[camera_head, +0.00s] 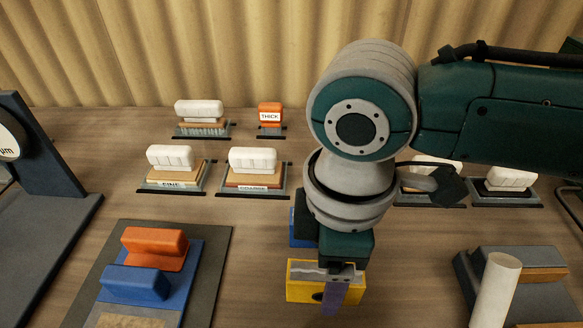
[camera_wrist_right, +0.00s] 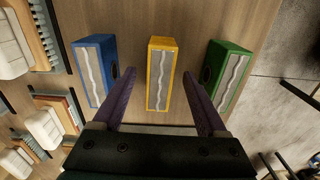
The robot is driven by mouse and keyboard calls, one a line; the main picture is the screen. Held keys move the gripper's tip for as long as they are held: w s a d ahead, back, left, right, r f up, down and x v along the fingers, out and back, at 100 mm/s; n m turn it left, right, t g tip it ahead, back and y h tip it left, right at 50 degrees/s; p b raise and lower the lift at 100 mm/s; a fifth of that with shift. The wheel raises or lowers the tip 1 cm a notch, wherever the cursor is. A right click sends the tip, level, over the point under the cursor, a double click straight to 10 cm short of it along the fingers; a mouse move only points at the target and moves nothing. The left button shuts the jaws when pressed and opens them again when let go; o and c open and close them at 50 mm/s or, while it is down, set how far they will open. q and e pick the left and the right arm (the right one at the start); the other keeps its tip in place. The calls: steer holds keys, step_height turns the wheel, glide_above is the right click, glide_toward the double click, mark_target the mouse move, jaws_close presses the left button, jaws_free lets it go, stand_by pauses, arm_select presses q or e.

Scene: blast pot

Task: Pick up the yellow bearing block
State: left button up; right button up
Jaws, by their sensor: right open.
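The yellow bearing block (camera_head: 303,293) lies near the front of the wooden table, partly hidden by my right gripper (camera_head: 340,292). In the right wrist view the yellow block (camera_wrist_right: 155,88) has a wavy silver strip along its face and appears between the two purple fingers of my right gripper (camera_wrist_right: 159,75). The fingers are spread, with a gap on each side of the block. I cannot tell how far the fingertips reach down beside it. My left gripper is not in view.
A blue block (camera_wrist_right: 88,73) and a green block (camera_wrist_right: 229,70) flank the yellow one closely. Several brushes and pads with white handles (camera_head: 198,107) stand behind. A mat (camera_head: 222,243) with orange and blue handled tools is left; a pale cylinder (camera_head: 497,285) is right.

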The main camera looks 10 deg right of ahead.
steer(key=shift+c, duration=0.3)
jaws_close()
stand_by(0.6)
